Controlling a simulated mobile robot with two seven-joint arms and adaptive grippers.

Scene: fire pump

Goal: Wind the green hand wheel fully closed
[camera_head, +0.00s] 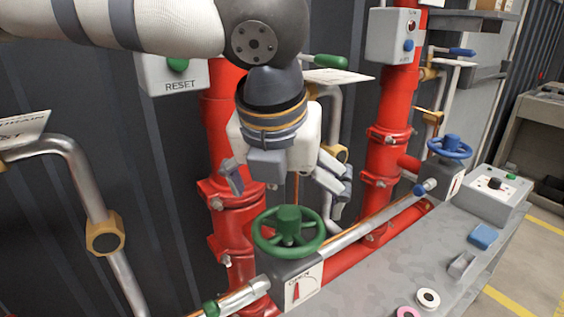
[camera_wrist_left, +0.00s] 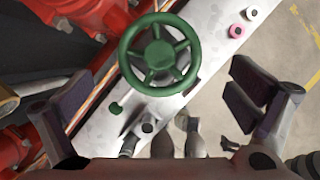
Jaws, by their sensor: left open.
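The green hand wheel (camera_head: 288,232) sits on a grey housing on the pipe line, low in the middle of the head view. A white plate (camera_head: 303,289) marked OPEN with a red pointer is on the housing's front. My left gripper (camera_head: 290,190) is open and empty above the wheel, fingers spread wide. In the left wrist view the wheel (camera_wrist_left: 160,55) shows from above, beyond and between the two open fingers (camera_wrist_left: 160,100), with no contact visible. My right gripper is in neither view.
A blue hand wheel (camera_head: 450,147) and a control box (camera_head: 492,192) stand to the right. Red vertical pipes (camera_head: 384,130) rise behind. A RESET box (camera_head: 175,73) hangs at the upper left. Pink and white rings (camera_head: 428,299) and a blue block (camera_head: 483,236) lie on the grey bench (camera_head: 420,260).

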